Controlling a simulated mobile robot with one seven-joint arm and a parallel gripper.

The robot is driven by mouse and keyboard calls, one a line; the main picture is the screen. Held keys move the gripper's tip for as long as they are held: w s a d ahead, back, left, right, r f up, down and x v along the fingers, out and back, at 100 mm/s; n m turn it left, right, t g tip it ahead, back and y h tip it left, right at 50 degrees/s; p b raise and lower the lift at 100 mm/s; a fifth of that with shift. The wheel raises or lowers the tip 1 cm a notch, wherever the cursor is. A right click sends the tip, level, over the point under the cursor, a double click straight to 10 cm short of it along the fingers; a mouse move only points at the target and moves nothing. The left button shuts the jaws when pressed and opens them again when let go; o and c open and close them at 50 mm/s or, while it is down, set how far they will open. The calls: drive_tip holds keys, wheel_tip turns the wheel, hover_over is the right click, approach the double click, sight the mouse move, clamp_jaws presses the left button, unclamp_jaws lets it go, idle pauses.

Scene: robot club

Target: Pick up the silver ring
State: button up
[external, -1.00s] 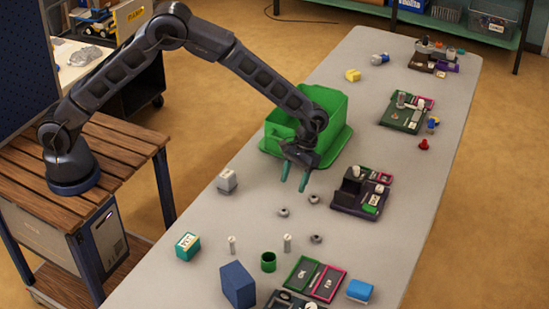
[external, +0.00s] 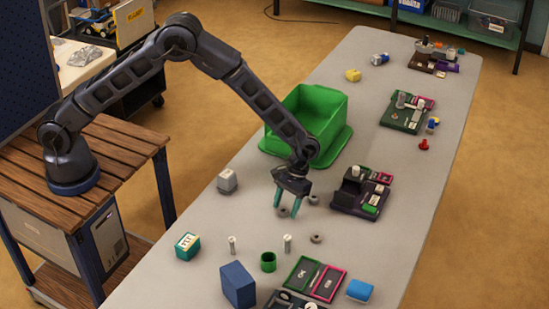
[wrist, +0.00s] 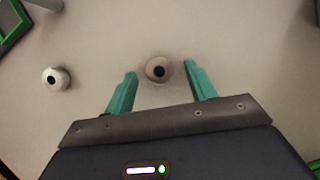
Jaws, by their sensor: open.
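My gripper (external: 288,206) is open, with teal fingers pointing down at the table. In the wrist view its fingertips (wrist: 160,70) stand on either side of a small silver-grey ring (wrist: 158,62) with a dark hole. That ring lies flat on the table, with a gap to each finger. In the external view it shows low between the fingers (external: 283,213). A second ring (wrist: 56,86) lies to the left in the wrist view. Two other rings, one to the right of the fingers (external: 313,200) and one nearer the camera (external: 316,239), show in the external view.
A green bin (external: 318,110) stands behind my gripper. A dark module (external: 352,192) is to the right. White-and-silver cylinders (external: 287,243), a green cup (external: 268,262) and a blue block (external: 238,284) stand nearer the camera.

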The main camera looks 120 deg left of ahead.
drive_tip(key=c, duration=1.1)
drive_tip(key=shift+r, duration=0.1)
